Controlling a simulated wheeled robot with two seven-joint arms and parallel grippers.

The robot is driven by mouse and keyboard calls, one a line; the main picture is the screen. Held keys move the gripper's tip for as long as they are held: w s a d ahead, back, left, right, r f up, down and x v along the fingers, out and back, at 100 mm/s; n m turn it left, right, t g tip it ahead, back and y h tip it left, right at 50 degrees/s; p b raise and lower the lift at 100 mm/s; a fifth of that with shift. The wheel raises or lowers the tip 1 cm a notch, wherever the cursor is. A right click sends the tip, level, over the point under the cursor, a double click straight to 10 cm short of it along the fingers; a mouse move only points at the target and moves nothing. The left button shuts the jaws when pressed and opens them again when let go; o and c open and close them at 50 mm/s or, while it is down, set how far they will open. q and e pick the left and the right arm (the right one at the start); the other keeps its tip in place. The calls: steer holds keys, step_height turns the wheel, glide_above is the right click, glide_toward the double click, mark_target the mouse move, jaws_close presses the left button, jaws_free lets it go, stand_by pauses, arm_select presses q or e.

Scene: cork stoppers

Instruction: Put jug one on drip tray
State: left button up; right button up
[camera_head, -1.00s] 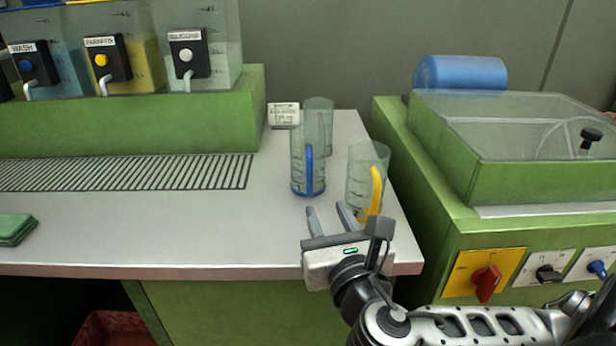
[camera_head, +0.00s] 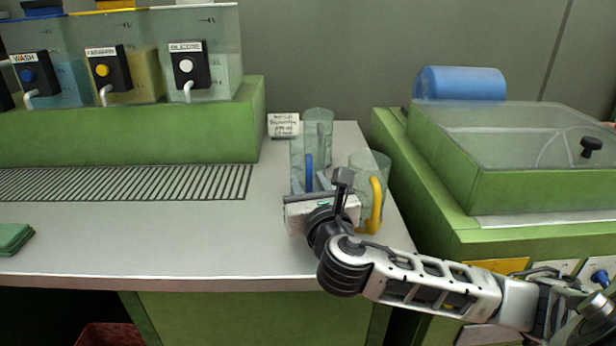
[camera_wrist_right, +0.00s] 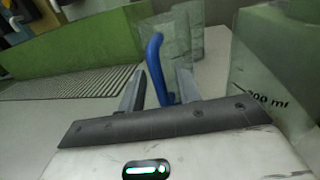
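A clear jug with a blue handle (camera_head: 309,172) stands upright on the counter; its lower part is hidden behind my right gripper (camera_head: 309,184). In the right wrist view, the gripper's fingers (camera_wrist_right: 158,88) are apart, with the blue handle (camera_wrist_right: 155,58) showing between them; I cannot tell whether they touch it. A jug with a yellow handle (camera_head: 375,204) stands just right of the gripper. A third clear jug (camera_head: 319,118) stands behind. Which one is jug one is not readable. The slotted drip tray (camera_head: 120,183) lies to the left. My left gripper is out of view.
A small written card (camera_head: 283,125) stands behind the jugs. Tanks with taps (camera_head: 190,66) sit on a green ledge (camera_head: 180,128) above the drip tray. A green cloth or pad (camera_head: 14,238) lies at left. A green machine (camera_head: 520,185) stands right. The front counter is clear.

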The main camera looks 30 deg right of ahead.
jaws_close()
